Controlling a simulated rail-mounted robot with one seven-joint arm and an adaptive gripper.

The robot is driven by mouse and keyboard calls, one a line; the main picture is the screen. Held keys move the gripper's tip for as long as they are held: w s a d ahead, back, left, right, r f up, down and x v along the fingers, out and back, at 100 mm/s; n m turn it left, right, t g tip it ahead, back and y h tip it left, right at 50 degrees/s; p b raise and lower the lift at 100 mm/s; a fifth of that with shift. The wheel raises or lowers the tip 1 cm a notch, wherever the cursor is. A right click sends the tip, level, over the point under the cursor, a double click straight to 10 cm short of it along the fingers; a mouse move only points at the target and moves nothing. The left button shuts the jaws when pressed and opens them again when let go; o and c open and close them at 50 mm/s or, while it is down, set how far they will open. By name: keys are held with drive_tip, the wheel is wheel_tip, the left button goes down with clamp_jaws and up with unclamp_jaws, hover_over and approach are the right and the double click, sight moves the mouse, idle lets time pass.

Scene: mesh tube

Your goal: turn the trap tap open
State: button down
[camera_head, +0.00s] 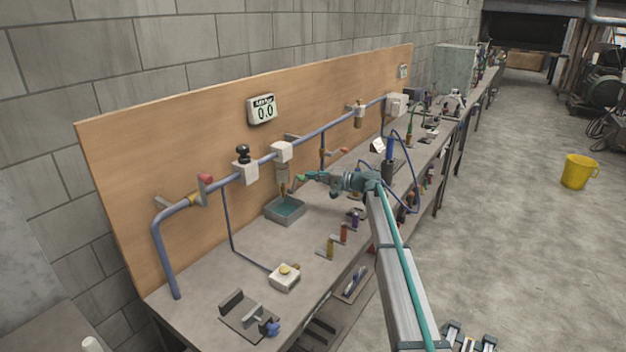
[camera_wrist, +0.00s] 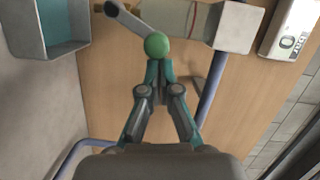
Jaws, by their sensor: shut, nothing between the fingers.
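The trap tap's grey lever (camera_wrist: 126,18) ends in a green ball knob (camera_wrist: 157,44) in the wrist view. The lever sits at the lower end of the clear trap bowl (camera_wrist: 182,14), which hangs from a white block (camera_wrist: 228,26). In the head view the trap (camera_head: 283,174) hangs under the blue pipe. My gripper (camera_wrist: 155,70) is shut and empty, its fingertips right at the green knob; I cannot tell whether they touch. In the head view my gripper (camera_head: 307,178) reaches in from the right beside the trap.
A grey tray with teal inside (camera_head: 285,219) stands below the trap; it also shows in the wrist view (camera_wrist: 42,30). A gauge (camera_head: 262,110) on the wooden board reads 0.0. A red-handled valve (camera_head: 205,181) is at left.

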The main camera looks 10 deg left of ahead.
drive_tip(key=shift+s+b, duration=0.1)
drive_tip(key=shift+b, duration=0.2)
drive_tip(key=s+n+b, duration=0.1)
drive_tip(key=b, duration=0.2)
drive_tip(key=a+r+n+b, duration=0.1)
drive_tip(key=n+b, duration=0.1)
drive_tip(key=b, duration=0.1)
drive_tip(key=s+n+h+b, duration=0.1)
drive_tip(key=b, duration=0.2)
drive_tip(key=shift+s+a+r, duration=0.25)
drive_tip(key=shift+s+r, duration=0.05)
drive_tip(key=shift+r, duration=0.05)
drive_tip(key=shift+n, duration=0.3)
drive_tip(key=shift+r, duration=0.1)
